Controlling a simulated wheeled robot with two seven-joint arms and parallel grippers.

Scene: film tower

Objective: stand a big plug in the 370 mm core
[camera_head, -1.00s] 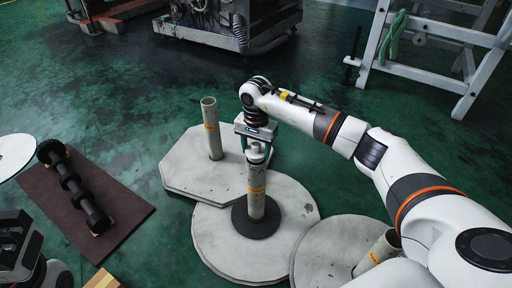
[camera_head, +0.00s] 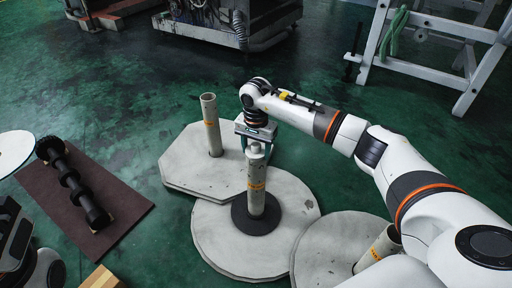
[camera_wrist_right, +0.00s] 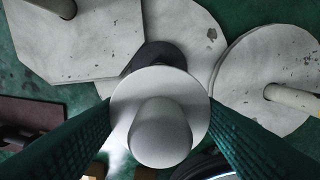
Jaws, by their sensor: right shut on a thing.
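A pale grey plug (camera_wrist_right: 160,135) with a round flange and a stub shows in the right wrist view. My right gripper (camera_wrist_right: 160,108) is shut on it, one green finger on each side. In the head view, the right gripper (camera_head: 256,138) is right above an upright beige core (camera_head: 256,188) with an orange label. The plug (camera_head: 255,151) is at the core's top; I cannot tell how far it sits inside. The core stands in a black ring on a round grey slab. Part of my left gripper (camera_head: 14,235) shows at the lower left, its fingers unclear.
Another core (camera_head: 210,126) stands on an angular slab (camera_head: 183,168) behind left. A third core (camera_head: 378,248) leans on a right-hand slab (camera_head: 325,245), partly behind my arm. A black ringed shaft (camera_head: 72,185) lies on a brown mat (camera_head: 125,215). A white frame (camera_head: 440,35) stands back right.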

